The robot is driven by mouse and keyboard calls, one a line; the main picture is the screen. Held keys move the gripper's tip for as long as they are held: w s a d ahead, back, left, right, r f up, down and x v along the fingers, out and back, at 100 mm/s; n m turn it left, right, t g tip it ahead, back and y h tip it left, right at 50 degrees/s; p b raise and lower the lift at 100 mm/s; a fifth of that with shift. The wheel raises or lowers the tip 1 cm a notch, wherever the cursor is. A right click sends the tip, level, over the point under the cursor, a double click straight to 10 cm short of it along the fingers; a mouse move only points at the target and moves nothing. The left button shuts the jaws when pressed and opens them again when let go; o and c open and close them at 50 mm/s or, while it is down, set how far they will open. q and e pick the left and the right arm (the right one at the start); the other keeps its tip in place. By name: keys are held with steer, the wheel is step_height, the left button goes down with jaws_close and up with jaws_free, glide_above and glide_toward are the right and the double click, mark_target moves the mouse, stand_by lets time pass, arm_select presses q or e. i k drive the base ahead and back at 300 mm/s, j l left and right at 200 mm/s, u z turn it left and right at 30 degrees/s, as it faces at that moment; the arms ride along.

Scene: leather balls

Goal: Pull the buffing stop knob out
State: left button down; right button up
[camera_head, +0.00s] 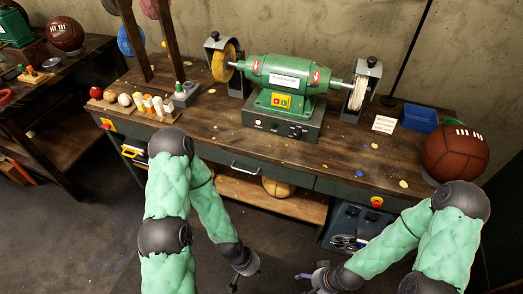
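A red knob on a yellow plate (376,201) sits on the bench front at the right. Another red-and-yellow control (106,124) is on the bench front at the far left. I cannot tell which is the buffing stop knob, or whether either is pressed in. The green buffing machine (284,78) on the bench has a yellow panel with small buttons. My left gripper (236,283) hangs low in front of the bench, apart from both knobs. My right gripper (305,278) is low, below and left of the right knob. Both look empty; their finger openings are too small to judge.
The workbench (200,125) spans the view. A brown ball (454,153), a blue bin (420,118) and a small sign (384,124) are at its right. A dark blue cabinet (345,228) stands under the right knob. Floor before the bench is clear.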

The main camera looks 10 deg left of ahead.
mark_target(377, 204)
steer(key=i+j+z, duration=0.15)
steer(key=i+z, duration=0.25)
steer(key=i+j+z, duration=0.2)
steer(key=z, duration=0.25)
